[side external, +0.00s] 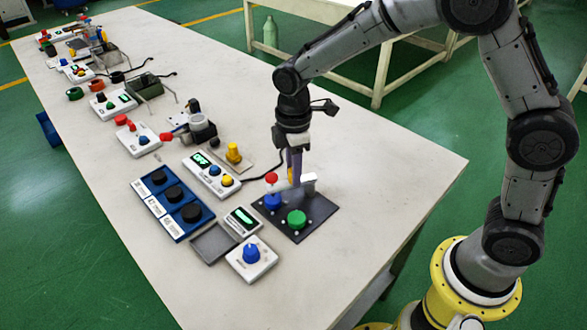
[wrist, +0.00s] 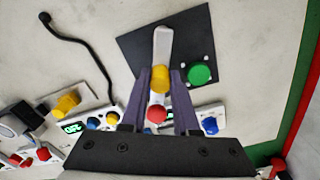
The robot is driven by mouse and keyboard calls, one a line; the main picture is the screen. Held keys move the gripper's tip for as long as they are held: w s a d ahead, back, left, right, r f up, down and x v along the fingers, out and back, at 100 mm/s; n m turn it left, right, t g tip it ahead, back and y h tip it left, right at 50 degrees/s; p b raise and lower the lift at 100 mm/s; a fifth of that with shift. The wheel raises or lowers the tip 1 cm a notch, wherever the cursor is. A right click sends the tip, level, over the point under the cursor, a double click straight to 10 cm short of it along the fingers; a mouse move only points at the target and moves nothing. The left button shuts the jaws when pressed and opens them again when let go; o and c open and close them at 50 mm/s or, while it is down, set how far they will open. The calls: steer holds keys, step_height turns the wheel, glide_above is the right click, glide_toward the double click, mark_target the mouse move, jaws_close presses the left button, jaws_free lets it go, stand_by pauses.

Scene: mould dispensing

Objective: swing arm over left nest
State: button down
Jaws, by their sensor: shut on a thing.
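The dark base plate (side external: 318,212) carries a blue round nest (side external: 272,202) and a green round nest (side external: 297,219). A pale swing arm (wrist: 162,45) runs from a white post (side external: 309,182) to a red knob (side external: 271,178), which also shows in the wrist view (wrist: 156,113). In the side view the red end appears above the blue nest. A yellow knob (wrist: 160,78) sits along the swing arm, between the purple fingers of my gripper (wrist: 161,84). My gripper, pointing down in the side view (side external: 293,178), is shut on it. The blue nest is hidden in the wrist view.
Beside the plate are a grey tray (side external: 199,251), a small display box (side external: 230,225), a blue-knob box (side external: 267,260) and a blue rack (side external: 160,216) with black knobs. A control box (side external: 204,171) and a yellow peg (side external: 233,152) stand behind. The table's right side is clear.

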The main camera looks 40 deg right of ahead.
steer(key=shift+r, duration=0.1)
steer(key=c, duration=0.7)
jaws_free()
steer(key=shift+o, duration=0.2)
step_height(320, 180, up, 14)
